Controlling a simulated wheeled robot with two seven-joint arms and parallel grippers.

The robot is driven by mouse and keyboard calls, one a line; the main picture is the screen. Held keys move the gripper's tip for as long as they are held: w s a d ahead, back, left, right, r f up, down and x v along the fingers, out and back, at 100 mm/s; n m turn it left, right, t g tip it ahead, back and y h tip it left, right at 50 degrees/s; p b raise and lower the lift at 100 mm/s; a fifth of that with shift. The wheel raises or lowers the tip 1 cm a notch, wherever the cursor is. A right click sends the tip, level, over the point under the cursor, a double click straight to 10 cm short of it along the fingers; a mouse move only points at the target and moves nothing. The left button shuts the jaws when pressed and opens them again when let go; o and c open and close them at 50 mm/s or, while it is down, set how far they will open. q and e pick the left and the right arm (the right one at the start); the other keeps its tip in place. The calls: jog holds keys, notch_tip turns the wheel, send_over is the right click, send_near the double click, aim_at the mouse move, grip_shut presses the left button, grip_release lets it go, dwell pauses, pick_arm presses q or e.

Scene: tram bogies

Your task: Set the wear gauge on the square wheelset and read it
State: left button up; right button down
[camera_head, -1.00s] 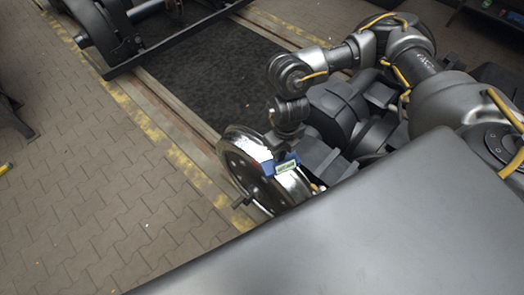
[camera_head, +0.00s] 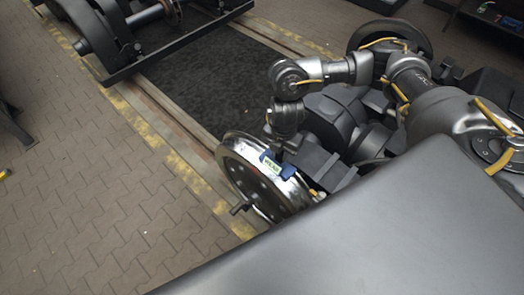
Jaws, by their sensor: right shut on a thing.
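The wear gauge (camera_head: 286,172) is a small blue block with a green-lit display, whose lettering is too small to read surely. It is at the upper rim of the near shiny steel wheel (camera_head: 242,150) of the wheelset. It looks in contact with the rim, but I cannot tell whether it is fully seated. My right gripper (camera_head: 279,153) is shut on the gauge from above, and its fingertips are mostly hidden. My left gripper is out of view.
A far wheel (camera_head: 423,36) shows behind my right arm. Another dark bogie frame (camera_head: 150,50) stands at the upper left on the rails. A dark mat (camera_head: 215,75) lies between the rails.

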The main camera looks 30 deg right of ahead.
jog(key=w, duration=0.1)
jog(key=w+f, duration=0.1)
jog(key=w, duration=0.1)
jog(key=w+f, duration=0.1)
jog(key=shift+w+a+f, duration=0.15)
jog(key=shift+w, duration=0.25)
jog(key=shift+w+a+f+b, duration=0.1)
jog(key=shift+w+f+b, duration=0.25)
jog(key=shift+w+f, duration=0.9)
jog(key=shift+w+d+f+b, duration=0.1)
jog(key=shift+w+f+b, duration=0.35)
jog(key=shift+f, duration=1.35)
jog(key=shift+w+a+f+b, duration=0.1)
jog(key=shift+w+f+b, duration=0.1)
jog(key=shift+w+f, duration=1.1)
jog(key=shift+s+f, duration=0.2)
jog(key=shift+f, duration=0.1)
jog(key=shift+f, duration=0.15)
jog(key=c, duration=1.1)
grip_release()
